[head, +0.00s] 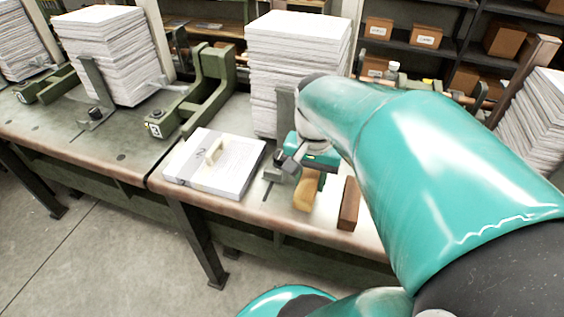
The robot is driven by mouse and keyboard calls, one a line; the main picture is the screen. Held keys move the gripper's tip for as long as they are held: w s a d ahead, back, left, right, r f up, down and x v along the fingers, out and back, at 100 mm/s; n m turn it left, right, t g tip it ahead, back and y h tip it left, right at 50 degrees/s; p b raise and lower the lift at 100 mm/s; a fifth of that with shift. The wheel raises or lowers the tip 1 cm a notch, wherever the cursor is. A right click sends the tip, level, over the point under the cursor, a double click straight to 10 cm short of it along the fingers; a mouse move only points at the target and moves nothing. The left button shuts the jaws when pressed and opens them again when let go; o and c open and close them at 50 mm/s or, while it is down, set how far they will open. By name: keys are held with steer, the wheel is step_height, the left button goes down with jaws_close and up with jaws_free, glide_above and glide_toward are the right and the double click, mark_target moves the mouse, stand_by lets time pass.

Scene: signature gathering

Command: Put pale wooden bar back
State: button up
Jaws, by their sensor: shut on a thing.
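The pale wooden bar (306,193) hangs below my gripper (313,174) in the head view, over the front part of the bench (255,202). My gripper is shut on its upper end, and the bar stands nearly upright, a little tilted. Its lower end is close to the bench top; I cannot tell whether it touches. My teal arm comes in from the right and hides the bench behind it.
A dark brown wooden block (349,203) stands just right of the bar. A low paper stack (215,163) with a pale piece on top lies to the left. A tall paper stack (296,70) stands behind. Green metal fixtures (205,88) stand at the back left.

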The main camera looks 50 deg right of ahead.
mark_target(310, 187)
steer(key=shift+w+d+f, duration=0.25)
steer(key=shift+d+f, duration=0.15)
steer(key=shift+f, duration=0.15)
steer(key=shift+w+d+f, duration=0.2)
steer(key=shift+d+f, duration=0.15)
steer(key=shift+f, duration=0.15)
steer(key=shift+w+d+f, duration=0.1)
steer(key=shift+d+f, duration=0.05)
steer(key=shift+f, duration=1.55)
steer(key=shift+f, duration=0.15)
steer(key=o, duration=1)
step_height(310, 187, up, 12)
steer(key=shift+r, duration=0.25)
steer(key=w+a+n+t, duration=0.2)
steer(key=a+n, duration=0.4)
steer(key=a, duration=0.6)
steer(key=w+a+n+t, duration=0.3)
steer(key=w+a+n, duration=0.2)
steer(key=a, duration=0.7)
steer(key=shift+a+f+n+t, duration=0.15)
steer(key=shift+a+n+t, duration=0.2)
steer(key=shift+n, duration=0.85)
